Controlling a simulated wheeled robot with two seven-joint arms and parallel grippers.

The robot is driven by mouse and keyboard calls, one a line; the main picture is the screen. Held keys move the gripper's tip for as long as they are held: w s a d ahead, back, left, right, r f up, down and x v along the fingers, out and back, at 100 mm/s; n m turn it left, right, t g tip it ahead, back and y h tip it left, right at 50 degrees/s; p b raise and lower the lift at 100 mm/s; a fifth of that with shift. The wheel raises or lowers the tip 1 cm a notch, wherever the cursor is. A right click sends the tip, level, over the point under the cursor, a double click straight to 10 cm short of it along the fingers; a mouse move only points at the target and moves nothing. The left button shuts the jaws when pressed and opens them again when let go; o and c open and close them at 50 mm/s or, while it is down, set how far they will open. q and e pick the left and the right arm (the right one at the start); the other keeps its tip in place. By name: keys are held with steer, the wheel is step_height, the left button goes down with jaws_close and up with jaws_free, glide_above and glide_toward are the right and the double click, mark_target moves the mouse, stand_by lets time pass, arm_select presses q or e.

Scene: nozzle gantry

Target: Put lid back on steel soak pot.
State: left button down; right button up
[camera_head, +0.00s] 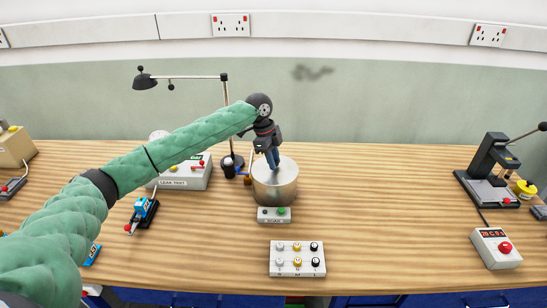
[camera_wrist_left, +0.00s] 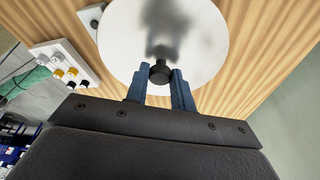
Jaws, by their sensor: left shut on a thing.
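The steel soak pot (camera_head: 273,191) stands upright on the wooden bench near its middle. Its pale round lid (camera_head: 288,169) is at the pot's top. In the head view it looks level over the rim, but I cannot tell whether it is fully seated. My left gripper (camera_head: 273,165) comes down from above with its blue fingers at the lid's centre. In the left wrist view the fingers (camera_wrist_left: 160,84) are shut on the black knob (camera_wrist_left: 160,71) of the lid (camera_wrist_left: 125,40). The lid hides the pot there. My right gripper is not in view.
A small box with a green button (camera_head: 274,215) sits just in front of the pot. A white block with several nozzles (camera_head: 297,259) is nearer the front. The leak test box (camera_head: 181,180) and a lamp (camera_head: 226,100) stand left.

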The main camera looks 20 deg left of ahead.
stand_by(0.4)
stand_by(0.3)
arm_select(q)
steer(key=shift+p, duration=0.8)
stand_by(0.7)
steer(key=shift+f+p, duration=0.2)
steer(key=shift+p, duration=0.55)
stand_by(1.4)
stand_by(0.3)
steer(key=c, duration=0.6)
jaws_free()
